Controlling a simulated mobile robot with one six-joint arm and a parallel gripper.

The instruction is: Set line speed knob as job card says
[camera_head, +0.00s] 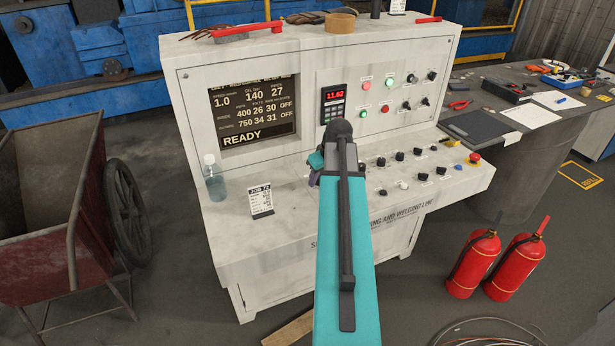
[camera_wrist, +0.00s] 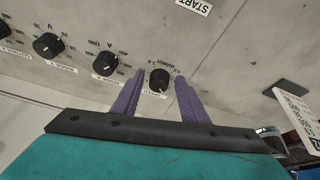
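In the wrist view, a black knob (camera_wrist: 159,80) with a white pointer mark sits between the tips of the two purple fingers of my gripper (camera_wrist: 159,86). The fingers are spread, with a gap on each side of the knob. The small upside-down lettering around it is too blurred to read surely. In the head view, my gripper (camera_head: 314,178) is at the desk's sloped front, mostly hidden behind my arm, which hides this knob. The job card (camera_head: 261,200) stands on the desk to the left, its lines too small to read. The screen (camera_head: 252,113) shows speed 1.0 and READY.
More black knobs (camera_wrist: 106,65) lie in a row beside it in the wrist view. A clear bottle (camera_head: 214,182) stands behind the job card. A red emergency button (camera_head: 474,158) is at the desk's right end. A red-digit display (camera_head: 335,96) is on the upright panel.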

